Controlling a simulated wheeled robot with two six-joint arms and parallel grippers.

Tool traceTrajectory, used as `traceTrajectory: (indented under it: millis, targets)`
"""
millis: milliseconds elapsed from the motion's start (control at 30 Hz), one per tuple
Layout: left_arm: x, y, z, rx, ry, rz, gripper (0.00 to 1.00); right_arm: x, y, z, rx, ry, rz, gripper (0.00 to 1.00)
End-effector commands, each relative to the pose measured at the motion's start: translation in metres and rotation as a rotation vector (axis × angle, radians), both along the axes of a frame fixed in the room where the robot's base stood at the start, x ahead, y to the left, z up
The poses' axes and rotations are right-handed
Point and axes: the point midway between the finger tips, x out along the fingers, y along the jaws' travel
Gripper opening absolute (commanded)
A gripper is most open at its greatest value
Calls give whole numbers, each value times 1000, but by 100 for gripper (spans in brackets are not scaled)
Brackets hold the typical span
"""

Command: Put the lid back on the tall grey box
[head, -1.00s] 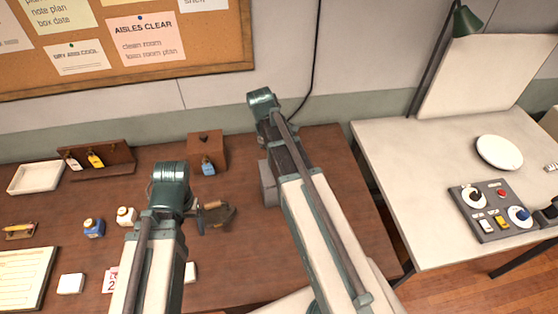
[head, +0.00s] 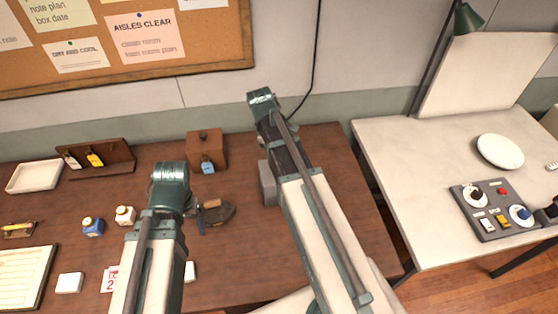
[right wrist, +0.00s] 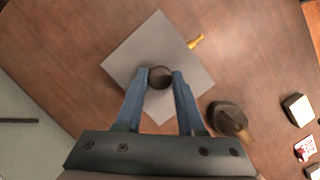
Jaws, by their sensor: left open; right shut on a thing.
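In the right wrist view the square grey lid (right wrist: 135,55) has a dark round knob (right wrist: 159,77) at its middle. The blue fingers of my right gripper (right wrist: 160,80) are shut on this knob. In the head view the grey box (head: 267,185) shows only as a strip beside my right arm, which hides the rest. I cannot tell whether the lid touches the box. My left gripper (head: 201,214) is open, low over the brown table, close to a dark oval thing with a tan handle (head: 220,212). I cannot tell whether it touches that thing.
A brown box (head: 207,148) with a small blue bottle (head: 207,166) stands behind. Small bottles, a rack and a white tray (head: 34,176) are at left. A brass thing (right wrist: 195,42) lies beside the lid's corner. A white table (head: 385,150) is at right.

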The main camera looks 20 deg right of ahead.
Motion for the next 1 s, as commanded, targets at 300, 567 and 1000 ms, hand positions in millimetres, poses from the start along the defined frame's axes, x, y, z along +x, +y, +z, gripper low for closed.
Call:
traceTrajectory:
  millis: [300, 567, 1000]
  targets:
    - [0, 0, 0, 0, 0, 0, 77, 0, 0, 0, 0, 0, 0, 0]
    - [0, 0, 0, 0, 0, 0, 77, 0, 0, 0, 0, 0, 0, 73]
    - [0, 0, 0, 0, 0, 0, 77, 0, 0, 0, 0, 0, 0, 100]
